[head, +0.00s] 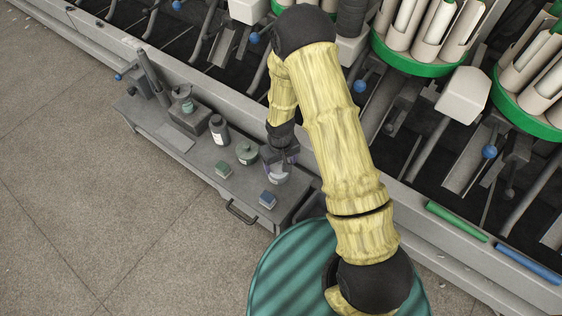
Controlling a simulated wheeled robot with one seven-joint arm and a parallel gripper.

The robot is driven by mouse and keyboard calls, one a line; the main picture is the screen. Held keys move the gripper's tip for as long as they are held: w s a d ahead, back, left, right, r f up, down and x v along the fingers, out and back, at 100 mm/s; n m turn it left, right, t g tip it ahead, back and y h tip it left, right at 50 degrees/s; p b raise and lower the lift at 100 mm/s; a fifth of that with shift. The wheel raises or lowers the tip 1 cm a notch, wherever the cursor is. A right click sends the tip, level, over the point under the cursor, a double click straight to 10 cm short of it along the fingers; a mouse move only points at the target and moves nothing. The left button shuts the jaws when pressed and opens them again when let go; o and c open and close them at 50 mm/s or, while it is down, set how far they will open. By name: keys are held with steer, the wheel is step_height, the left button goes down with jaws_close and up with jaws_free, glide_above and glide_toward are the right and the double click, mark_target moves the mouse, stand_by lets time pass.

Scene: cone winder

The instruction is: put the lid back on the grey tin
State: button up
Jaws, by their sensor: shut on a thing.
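The grey tin (279,177) is a small pale, round thing near the right end of the grey bench top. My gripper (280,160) points down right over it and is shut on what looks like the lid. The fingers and wrist hide most of the lid, and I cannot tell whether it touches the tin's rim or hangs just above it.
Another greenish tin (183,98) stands farther left, near a flat grey plate (173,137). The winding machine rises behind.

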mark_target(280, 166)
steer(key=shift+f+b, duration=1)
steer(key=shift+f, duration=0.9)
steer(key=shift+r+p, duration=0.1)
steer(key=shift+p, duration=0.4)
steer(key=shift+f+p, duration=0.25)
steer(key=shift+p, duration=0.1)
stand_by(1.5)
steer(key=o, duration=1)
steer(key=shift+o, duration=0.2)
steer(key=shift+r+p, duration=3.2)
steer(key=shift+r, duration=0.35)
